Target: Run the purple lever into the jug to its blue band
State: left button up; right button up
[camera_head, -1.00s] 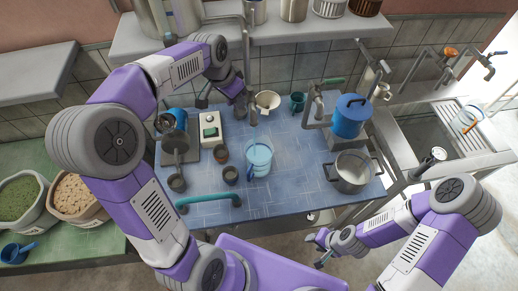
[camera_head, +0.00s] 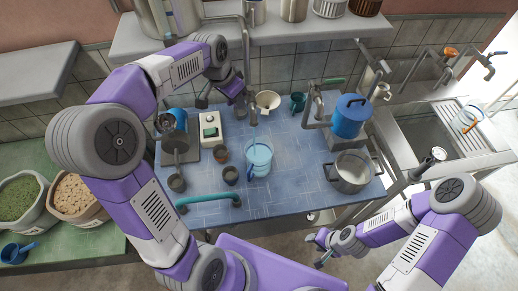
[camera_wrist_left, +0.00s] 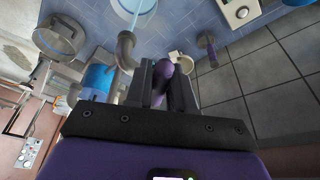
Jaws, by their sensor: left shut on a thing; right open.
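The clear jug (camera_head: 259,168) stands on the blue-tiled table under a grey spout (camera_head: 252,116). Its top part shows at the upper edge of the left wrist view. A thin pale-blue stream (camera_wrist_left: 137,16) seems to run from the spout towards the jug. I cannot tell the level against the blue band. My left gripper (camera_head: 238,92) is shut on the purple lever (camera_wrist_left: 163,70), beside the spout; the fingers partly hide it. My right gripper (camera_head: 318,248) is open and empty, low in front of the table, away from the jug.
Small dark cups (camera_head: 230,175) and a white meter (camera_head: 210,128) stand left of the jug. A steel pot (camera_head: 352,170) and a blue lidded vessel (camera_head: 350,116) stand to the right. A teal handle (camera_head: 208,200) edges the table front. Tiles between jug and pot are clear.

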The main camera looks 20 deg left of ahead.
pick_arm(q)
jog(key=shift+a, duration=0.1)
dwell(0.3)
jog(key=shift+w+a+m+p, duration=0.1)
jog(key=shift+a+m+p, duration=0.15)
jog(key=shift+m, duration=0.25)
dwell(5.8)
jog(key=shift+w+a+m+g+h+p, duration=0.35)
jog(key=shift+m+p, duration=0.35)
jog(key=shift+m, duration=0.45)
jog(key=shift+w+a+m+g+h+p, duration=0.15)
jog(key=shift+w+a+m+h+p, duration=0.35)
jog(key=shift+m, duration=0.65)
